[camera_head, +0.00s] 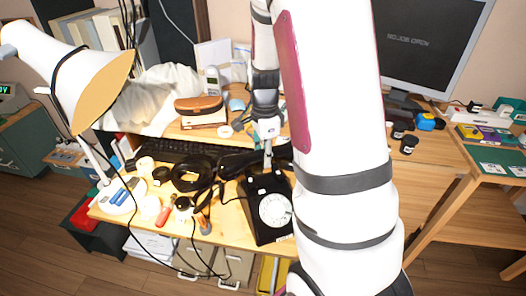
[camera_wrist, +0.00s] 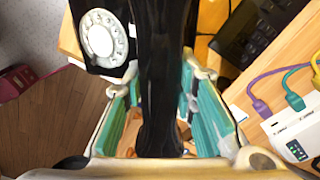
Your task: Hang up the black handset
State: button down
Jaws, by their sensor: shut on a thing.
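The black dial phone (camera_head: 258,226) stands on the wooden desk, with its white dial facing up. In the wrist view the phone's body (camera_wrist: 92,62) and dial (camera_wrist: 103,38) are at the top left. My gripper (camera_wrist: 164,82) has its teal-lined fingers on both sides of the black handset (camera_wrist: 160,115) and is shut on it. The handset runs lengthwise through the middle of the wrist view, beside the dial. In the head view my gripper (camera_head: 268,150) is just behind the phone, above the desk. My arm hides part of this area, and the handset's exact height above the phone cannot be told.
Headphones (camera_head: 190,172) with cables lie left of the phone, and a dark keyboard (camera_head: 165,150) lies behind them. A white lamp (camera_head: 85,75) stands at the left. A monitor (camera_head: 430,45) is at the right. A white box with coloured cables (camera_wrist: 292,130) is right of my gripper.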

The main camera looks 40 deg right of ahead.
jog(key=b, duration=0.5)
send_over(265, 180)
jog(key=shift+w+a+f, duration=0.1)
jog(key=shift+f, duration=2.55)
jog(key=shift+p, duration=0.7)
jog(key=shift+f+b, duration=0.75)
jog(key=shift+f, duration=0.3)
jog(key=c, duration=1.2)
grip_release()
jog(key=shift+r, duration=0.1)
notch_tip(265, 180, up, 12)
jog(key=shift+f, duration=0.1)
